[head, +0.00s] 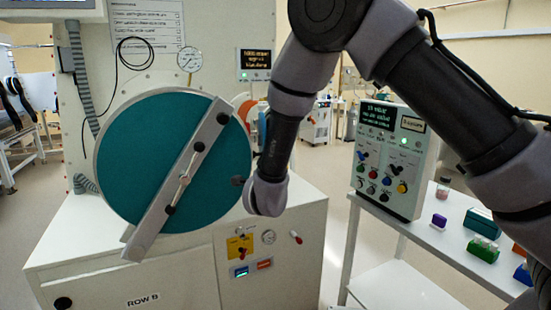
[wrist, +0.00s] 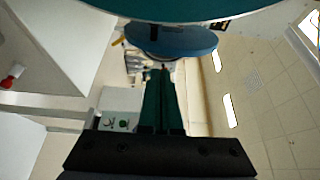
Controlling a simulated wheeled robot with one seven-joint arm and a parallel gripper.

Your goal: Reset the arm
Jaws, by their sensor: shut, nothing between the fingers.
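My arm comes in from the upper right of the head view, bends at the top and hangs down to its grey wrist, close to the right edge of a round teal door. My gripper (wrist: 161,75) shows in the wrist view as two dark fingers side by side, shut with nothing between them. The teal door (head: 130,150), crossed by a slanted metal bar (head: 180,180), is on the white cabinet. A teal edge also crosses the top of the wrist view (wrist: 200,10).
A control box (head: 390,160) stands on a white side table (head: 425,235) at the right, with a purple-capped item (head: 440,220) and coloured boxes (head: 483,222). The white cabinet (head: 180,270) has a yellow switch panel (head: 240,246). A blue disc (wrist: 170,40) is beyond the fingers. Floor between cabinet and table is clear.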

